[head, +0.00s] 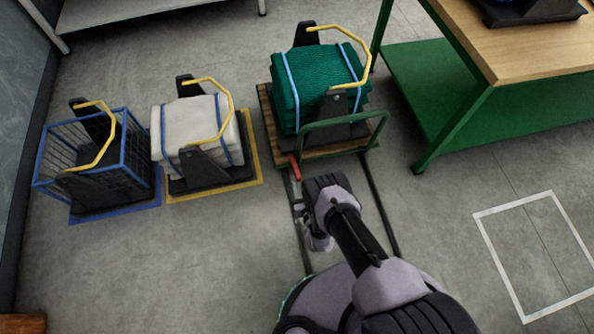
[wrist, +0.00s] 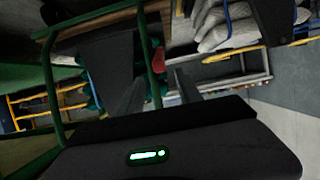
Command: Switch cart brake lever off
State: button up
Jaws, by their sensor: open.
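The flat cart (head: 272,130) has a wooden deck and a green tube handle (head: 345,124), and it carries a black cradle with a green net bundle. The red brake lever (head: 297,168) sticks out at the cart's near left corner, over the floor rails. My gripper (head: 316,242) is in front of the cart, nearer the camera than the lever and apart from it. In the wrist view, my gripper's two dark fingers (wrist: 156,92) are spread with nothing held. A red part (wrist: 160,67) shows beyond them beside the green handle (wrist: 150,55), partly hidden.
Two dark rails (head: 378,205) run along the floor from the cart. A cradle with a white bundle (head: 197,130) and a blue wire basket (head: 100,160) stand left. A green workbench (head: 470,110) stands right. Open floor and a white marked square (head: 540,255) lie at right.

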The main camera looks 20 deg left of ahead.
aim_at(296, 170)
jog(key=b+x, duration=0.3)
jog(key=x, duration=0.6)
jog(key=shift+s+f, duration=0.1)
jog(key=shift+w+a+b, duration=0.25)
jog(key=shift+w+b, duration=0.05)
jog(key=shift+w, duration=0.1)
grip_shut()
dwell(0.6)
